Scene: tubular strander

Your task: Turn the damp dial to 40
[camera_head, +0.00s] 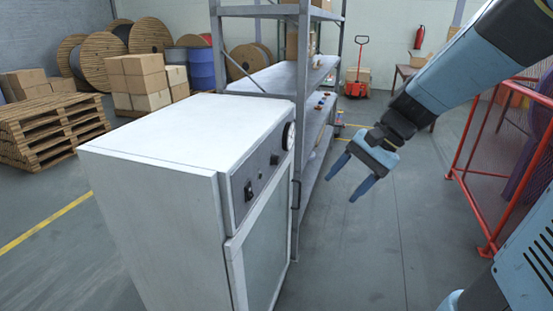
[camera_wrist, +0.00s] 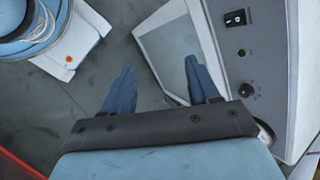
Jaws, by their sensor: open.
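A white cabinet (camera_head: 150,150) stands in the middle of the head view, with a dark control panel (camera_head: 262,160) high on its front. A small black dial (camera_wrist: 246,89) sits on the panel in the wrist view; it also shows in the head view (camera_head: 274,160). The dial's markings are too small to read. My gripper (camera_head: 341,189) is open and empty, in front of the cabinet and apart from the panel. In the wrist view the fingers (camera_wrist: 160,66) lie left of the dial, with nothing between them.
The panel also carries a black rocker switch (camera_wrist: 235,18), a green lamp (camera_wrist: 242,53) and a round gauge (camera_head: 288,135). A glazed door (camera_head: 268,245) is below it. Grey shelving (camera_head: 310,80) stands behind the cabinet. A red rail (camera_head: 465,150) is at right. Floor between is clear.

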